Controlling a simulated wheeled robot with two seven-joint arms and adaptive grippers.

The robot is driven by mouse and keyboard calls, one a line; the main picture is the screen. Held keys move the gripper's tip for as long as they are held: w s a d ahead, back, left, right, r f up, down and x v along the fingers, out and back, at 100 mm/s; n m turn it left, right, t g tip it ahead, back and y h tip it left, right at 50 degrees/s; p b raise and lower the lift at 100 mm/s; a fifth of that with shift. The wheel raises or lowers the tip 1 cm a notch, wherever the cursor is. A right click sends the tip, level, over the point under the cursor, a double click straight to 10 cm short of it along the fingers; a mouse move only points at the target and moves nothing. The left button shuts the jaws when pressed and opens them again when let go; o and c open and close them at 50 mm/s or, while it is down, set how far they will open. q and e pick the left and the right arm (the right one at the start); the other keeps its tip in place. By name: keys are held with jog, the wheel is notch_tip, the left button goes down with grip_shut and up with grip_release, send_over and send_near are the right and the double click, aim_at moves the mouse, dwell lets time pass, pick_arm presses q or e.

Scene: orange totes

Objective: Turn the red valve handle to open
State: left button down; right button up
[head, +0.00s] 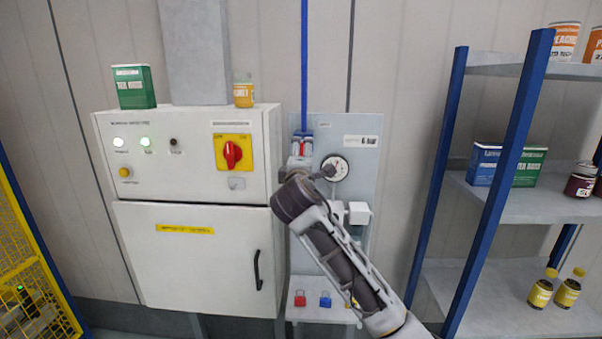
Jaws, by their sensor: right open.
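A small red part that looks like the valve handle (302,148) shows at the foot of the blue pipe, on the grey panel (362,122). My right arm comes in from the lower right, and its dark wrist is just below that part. My right gripper (300,158) points away toward the panel, open, at the red part. The wrist covers much of it, and I cannot tell whether the fingers touch the handle. My left gripper is not in view.
A round gauge (336,168) is close right of the gripper. The white cabinet (190,255) with a red rotary switch (232,154) on yellow stands left. Red and blue padlocks (325,299) sit on a low ledge. A blue-post shelf (500,205) stands right.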

jog(key=s, duration=0.7)
jog(key=shift+s, duration=0.35)
jog(key=shift+d+f, duration=0.1)
